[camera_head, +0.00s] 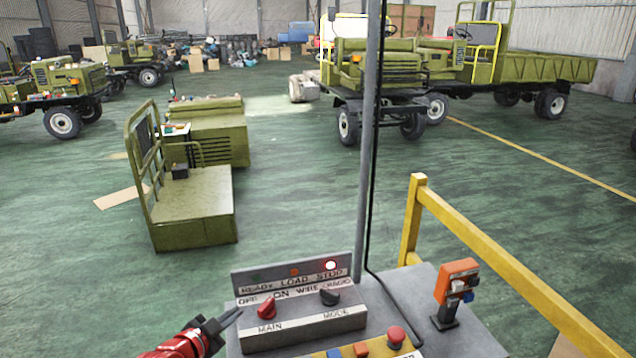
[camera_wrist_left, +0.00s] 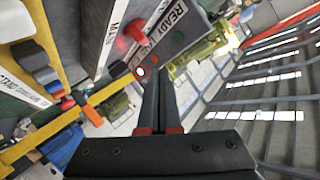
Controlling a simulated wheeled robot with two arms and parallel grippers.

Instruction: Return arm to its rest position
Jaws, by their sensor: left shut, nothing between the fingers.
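My left gripper (camera_head: 236,315) is shut and empty. Its red and black arm comes in at the bottom, left of the grey control box (camera_head: 318,327). The fingertips are close to the box's left edge, left of the red MAIN knob (camera_head: 266,308); I cannot tell whether they touch the box. The black MODE knob (camera_head: 329,296) is further right. In the left wrist view, the two dark fingers (camera_wrist_left: 158,80) lie together, with the red knob (camera_wrist_left: 135,32) beyond them to the upper left. The right gripper is not visible.
A yellow rail (camera_head: 500,258) and an orange switch unit (camera_head: 458,282) stand right of the box. A grey post (camera_head: 368,150) rises behind it. A red button (camera_head: 396,336) is in front. Green trucks (camera_head: 390,75) and chassis parts (camera_head: 195,200) stand beyond on open floor.

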